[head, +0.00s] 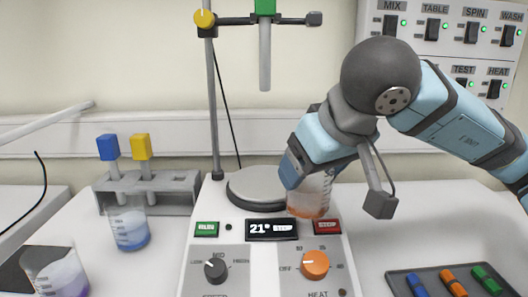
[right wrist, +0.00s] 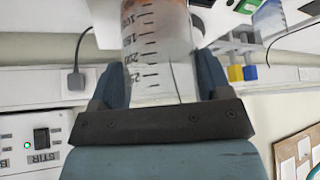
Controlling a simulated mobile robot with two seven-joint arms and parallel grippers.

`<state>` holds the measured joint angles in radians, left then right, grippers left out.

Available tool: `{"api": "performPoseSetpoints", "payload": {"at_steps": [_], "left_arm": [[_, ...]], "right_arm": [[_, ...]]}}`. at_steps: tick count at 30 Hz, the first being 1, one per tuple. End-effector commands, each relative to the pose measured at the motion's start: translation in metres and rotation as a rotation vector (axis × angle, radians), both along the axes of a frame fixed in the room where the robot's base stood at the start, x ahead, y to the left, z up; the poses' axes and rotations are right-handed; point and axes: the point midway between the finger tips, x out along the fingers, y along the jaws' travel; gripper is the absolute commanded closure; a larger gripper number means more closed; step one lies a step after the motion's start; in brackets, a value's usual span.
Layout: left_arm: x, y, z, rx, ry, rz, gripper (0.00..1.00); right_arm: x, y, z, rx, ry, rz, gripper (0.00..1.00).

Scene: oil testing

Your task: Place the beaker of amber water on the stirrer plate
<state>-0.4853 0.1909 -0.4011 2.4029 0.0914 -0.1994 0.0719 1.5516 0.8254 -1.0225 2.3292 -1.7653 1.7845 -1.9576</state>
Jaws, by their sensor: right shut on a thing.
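The beaker of amber water (head: 308,205) is at the right front side of the stirrer plate in the head view. My right gripper (head: 305,172) is shut on its upper part. In the right wrist view the beaker (right wrist: 158,70) shows between the two fingers (right wrist: 160,85), with its graduation marks visible. The round grey stirrer plate (head: 250,188) is partly hidden by my gripper and the beaker. Whether the beaker's base touches anything cannot be told. My left gripper is not in view.
A beaker of blue liquid (head: 130,232) and a beaker of purple liquid (head: 65,276) stand at left. A grey rack (head: 180,190) holds blue- and yellow-topped items. A stand pole (head: 214,110) rises behind the plate. A dark tray (head: 405,290) lies at lower right.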

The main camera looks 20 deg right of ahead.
Motion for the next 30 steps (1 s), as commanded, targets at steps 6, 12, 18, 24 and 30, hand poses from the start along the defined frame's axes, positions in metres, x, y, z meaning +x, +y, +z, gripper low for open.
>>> {"api": "performPoseSetpoints", "payload": {"at_steps": [6, 12, 18, 24, 30], "left_arm": [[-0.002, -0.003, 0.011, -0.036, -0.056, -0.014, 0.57], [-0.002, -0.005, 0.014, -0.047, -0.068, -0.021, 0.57], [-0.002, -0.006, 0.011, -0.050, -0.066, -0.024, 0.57], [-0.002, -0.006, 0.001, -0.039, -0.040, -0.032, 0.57], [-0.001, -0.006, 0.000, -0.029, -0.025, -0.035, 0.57]], "right_arm": [[0.056, 0.013, -0.001, 0.002, 0.001, -0.001, 0.60], [0.083, 0.018, 0.000, 0.001, -0.001, -0.001, 0.60], [0.104, 0.023, -0.001, 0.001, 0.001, 0.000, 0.60], [0.125, 0.028, -0.004, 0.000, -0.002, 0.001, 0.60], [0.125, 0.028, -0.001, 0.000, -0.001, 0.001, 0.60]]}}
